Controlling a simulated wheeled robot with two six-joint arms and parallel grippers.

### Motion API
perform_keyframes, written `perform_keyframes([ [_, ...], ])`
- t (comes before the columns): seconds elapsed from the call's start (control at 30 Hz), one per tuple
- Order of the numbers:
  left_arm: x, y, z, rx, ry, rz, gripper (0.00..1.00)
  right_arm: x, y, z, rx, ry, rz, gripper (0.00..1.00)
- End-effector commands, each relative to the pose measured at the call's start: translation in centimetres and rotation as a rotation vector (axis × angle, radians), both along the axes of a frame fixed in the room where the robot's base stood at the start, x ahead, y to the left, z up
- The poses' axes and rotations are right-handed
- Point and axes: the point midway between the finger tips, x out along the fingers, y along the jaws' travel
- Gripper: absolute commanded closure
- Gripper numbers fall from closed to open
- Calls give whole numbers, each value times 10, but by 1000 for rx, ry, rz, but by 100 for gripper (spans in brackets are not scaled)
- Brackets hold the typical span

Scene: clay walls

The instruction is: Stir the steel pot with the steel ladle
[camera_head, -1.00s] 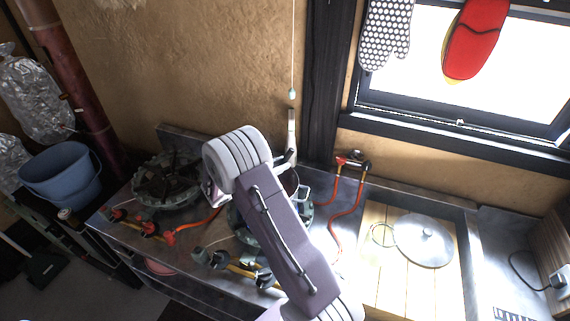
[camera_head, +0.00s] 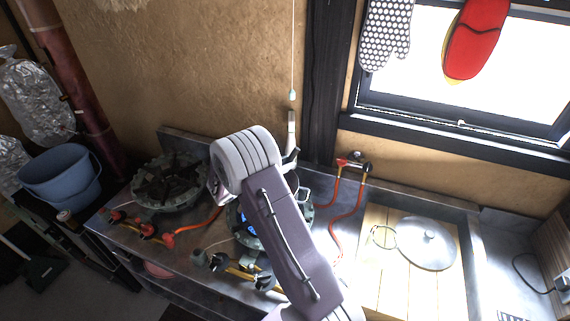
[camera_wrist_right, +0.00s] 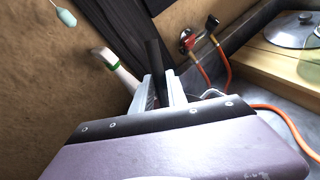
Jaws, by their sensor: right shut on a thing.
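My right gripper (camera_wrist_right: 157,88) is shut on the dark upright handle of the steel ladle (camera_wrist_right: 153,58) in the wrist view. In the head view my right arm reaches over the front burner, and the gripper (camera_head: 287,163) is partly hidden behind my wrist. The ladle's bowl is hidden. The steel pot (camera_head: 303,193) is mostly hidden behind my arm; only a bit of metal at its right side shows, and a wire-like handle shows in the wrist view. I cannot tell whether the ladle touches the pot. My left gripper is not in view.
A bare burner (camera_head: 168,184) stands left of the arm. Red hoses (camera_head: 345,205) run to the right. A steel lid (camera_head: 427,245) lies on a wooden board (camera_head: 378,285). A blue bucket (camera_head: 60,178) is far left. A white pipe-like piece (camera_wrist_right: 117,68) stands near the wall.

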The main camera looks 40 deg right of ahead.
Motion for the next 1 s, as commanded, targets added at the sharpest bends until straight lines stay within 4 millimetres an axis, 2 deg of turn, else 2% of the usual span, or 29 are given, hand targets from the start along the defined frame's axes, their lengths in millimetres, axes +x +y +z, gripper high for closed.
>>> perform_keyframes([
  [0.1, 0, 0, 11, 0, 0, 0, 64, -3, -4, 16, 0, -1, 0, 100],
  [1.0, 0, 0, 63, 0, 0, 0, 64, -21, -33, 97, -1, -1, -1, 100],
])
